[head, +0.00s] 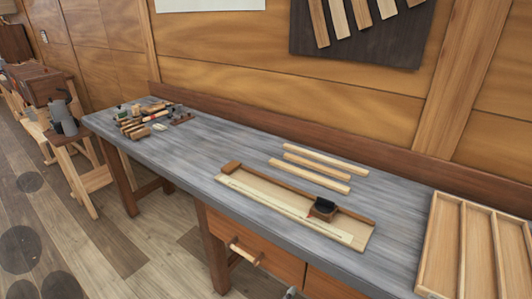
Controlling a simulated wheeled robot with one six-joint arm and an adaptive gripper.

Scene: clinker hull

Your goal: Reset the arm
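A small dark grey piece at the bottom edge of the head view looks like the tip of my gripper (290,293), in front of the bench drawers. Nearly all of it is cut off by the frame. I cannot see whether its fingers are open or shut, or whether it holds anything. The rest of my arm is out of view.
A grey workbench (225,150) runs along the wooden wall. On it are a long wooden jig (275,193) with a dark block (323,208), three loose wooden strips (325,160), tools (143,118) at the far left, and a divided wooden tray (427,240) at right. A drawer handle (246,252) sticks out in front.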

